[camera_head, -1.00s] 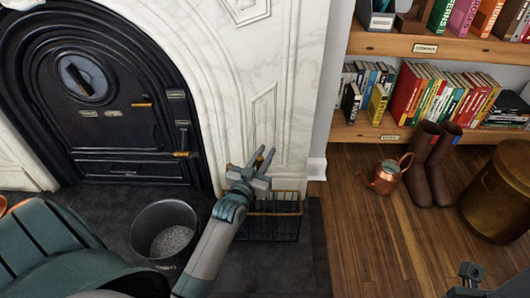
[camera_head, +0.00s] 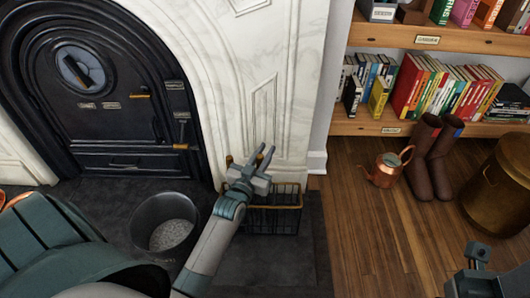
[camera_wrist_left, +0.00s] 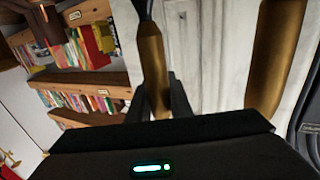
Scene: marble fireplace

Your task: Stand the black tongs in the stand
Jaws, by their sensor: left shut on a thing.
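My left gripper (camera_head: 263,153) is in front of the white marble surround, above the wire basket. In the left wrist view its fingers (camera_wrist_left: 161,98) are shut around a brass handle with a black end, which seems to belong to the black tongs (camera_wrist_left: 153,62). The rest of this tool is hidden in the head view. A second, larger brass handle (camera_wrist_left: 270,60) shows at the right of the wrist view, apart from the fingers. I cannot make out the stand for certain. My right gripper (camera_head: 478,255) is at the lower right edge, its jaws unclear.
A black wire basket (camera_head: 284,218) with a brass-coloured rim stands on the dark hearth. A grey bucket (camera_head: 138,222) is to its left. A copper watering can (camera_head: 386,170), brown boots (camera_head: 432,160) and a brass bin (camera_head: 495,190) stand right. Wood floor between is clear.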

